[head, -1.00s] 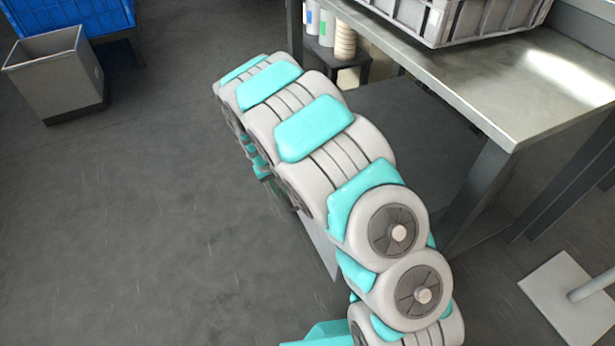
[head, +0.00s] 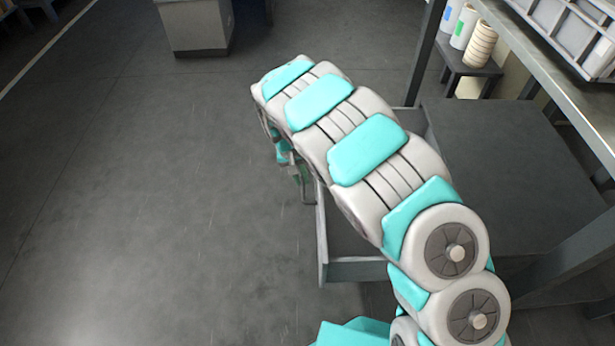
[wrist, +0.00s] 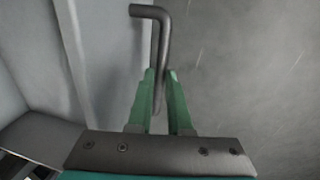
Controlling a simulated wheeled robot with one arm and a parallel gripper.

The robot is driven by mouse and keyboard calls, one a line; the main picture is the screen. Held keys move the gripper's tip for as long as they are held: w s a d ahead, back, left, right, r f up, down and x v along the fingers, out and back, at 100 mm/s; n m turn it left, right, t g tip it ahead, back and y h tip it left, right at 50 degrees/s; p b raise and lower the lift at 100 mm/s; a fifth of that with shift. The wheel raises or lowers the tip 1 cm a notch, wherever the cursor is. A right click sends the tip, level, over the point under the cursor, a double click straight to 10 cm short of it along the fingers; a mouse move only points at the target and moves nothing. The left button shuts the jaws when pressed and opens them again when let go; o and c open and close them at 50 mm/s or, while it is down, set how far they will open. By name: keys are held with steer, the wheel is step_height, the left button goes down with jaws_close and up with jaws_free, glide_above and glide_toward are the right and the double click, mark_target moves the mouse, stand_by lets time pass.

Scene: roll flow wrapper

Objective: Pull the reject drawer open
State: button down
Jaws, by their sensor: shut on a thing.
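The reject drawer (head: 355,270) is a grey open-topped box in the head view. It stands well out to the left from under a dark flat-topped unit (head: 520,150), and its inside shows partly behind my arm. My gripper (head: 299,174) is at the drawer's front, mostly hidden by my arm. In the wrist view the green fingers of my gripper (wrist: 160,76) are closed around a dark bent bar handle (wrist: 157,45). The drawer's pale grey front (wrist: 105,60) is to the left of the handle.
A metal table (head: 570,75) with a grey crate (head: 575,30) stands at the right. A small dark stand (head: 470,68) with rolls (head: 481,45) is below it. A grey bin (head: 197,25) stands at the top. The floor to the left is clear.

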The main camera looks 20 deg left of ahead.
steer(key=c, duration=0.8)
jaws_free()
steer(key=shift+c, duration=0.2)
steer(key=shift+r, duration=0.1)
step_height(320, 180, up, 7)
steer(key=a, duration=0.1)
steer(key=shift+s+a+r+p, duration=0.15)
steer(key=shift+s+r+p, duration=0.05)
steer(key=shift+p, duration=0.15)
